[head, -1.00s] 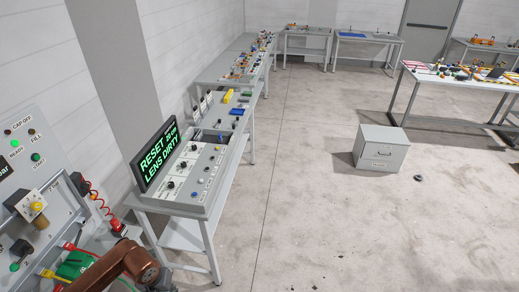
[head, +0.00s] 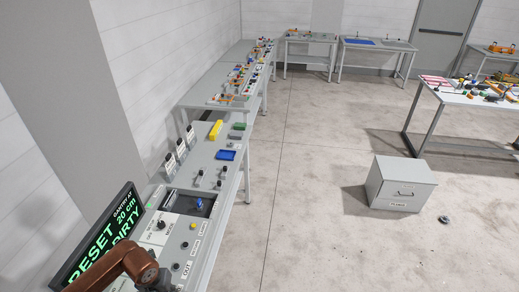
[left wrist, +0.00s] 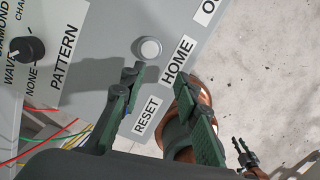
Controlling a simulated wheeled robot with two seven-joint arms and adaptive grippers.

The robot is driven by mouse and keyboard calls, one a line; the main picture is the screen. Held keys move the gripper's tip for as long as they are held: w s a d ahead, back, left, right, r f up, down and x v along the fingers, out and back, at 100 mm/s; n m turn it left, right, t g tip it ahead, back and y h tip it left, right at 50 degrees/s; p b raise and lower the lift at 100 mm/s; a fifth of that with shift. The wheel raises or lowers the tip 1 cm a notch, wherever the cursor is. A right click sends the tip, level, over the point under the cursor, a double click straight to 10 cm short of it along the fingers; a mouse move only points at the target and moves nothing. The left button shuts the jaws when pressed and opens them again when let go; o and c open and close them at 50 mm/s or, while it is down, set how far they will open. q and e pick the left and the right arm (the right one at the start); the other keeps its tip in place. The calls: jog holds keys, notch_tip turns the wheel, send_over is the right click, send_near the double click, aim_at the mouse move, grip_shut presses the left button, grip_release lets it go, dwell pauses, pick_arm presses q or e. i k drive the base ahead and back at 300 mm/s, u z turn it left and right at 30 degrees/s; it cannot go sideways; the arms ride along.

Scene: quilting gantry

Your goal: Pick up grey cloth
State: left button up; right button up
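A small flat grey piece (head: 236,135) lies on the bench beyond the blue tray; it may be the grey cloth, but it is too small to be sure. My left gripper (left wrist: 160,78) is open and empty above the control panel (left wrist: 105,60), close to the white button and the HOME and RESET labels. A copper arm link of mine crosses the bottom left of the head view, in front of the screen. My right gripper (left wrist: 244,152) shows small at the right of the left wrist view, over the floor; its opening is unclear.
The bench holds a screen (head: 105,232), a blue tray (head: 226,155), a yellow block (head: 215,130) and several upright knobs and switches. A grey drawer cabinet (head: 400,185) stands on the floor at right, with a dark round object (head: 444,219) nearby. The middle floor is clear.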

aim_at(235, 135)
jog(key=i, duration=3.6)
jog(key=z, duration=0.45)
